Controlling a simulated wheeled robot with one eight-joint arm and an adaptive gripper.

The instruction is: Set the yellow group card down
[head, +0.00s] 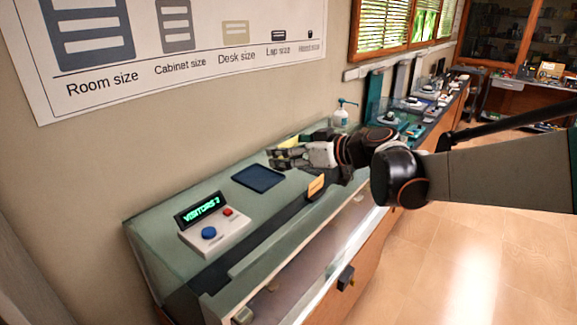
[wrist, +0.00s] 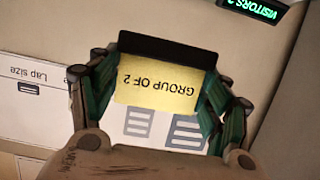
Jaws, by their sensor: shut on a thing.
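The yellow group card (wrist: 157,85) reads "GROUP OF 2" and appears upside down in the wrist view. My gripper (wrist: 155,100) is shut on it, with a finger at each side of the card. In the head view my gripper (head: 284,158) is above the glass-topped counter, to the right of a dark blue tray (head: 258,178). In that view the card shows only as a small yellow patch (head: 289,143) at the fingers. A dark bar runs along the card's edge in the wrist view; I cannot tell what it is.
A counter box (head: 215,231) with a "VISITORS 2" display, a blue button and a red button stands left of the tray. A small orange-yellow sign (head: 316,187) stands near the counter's front. A pump bottle (head: 341,114) stands behind my gripper. Several exhibits line the counter further right.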

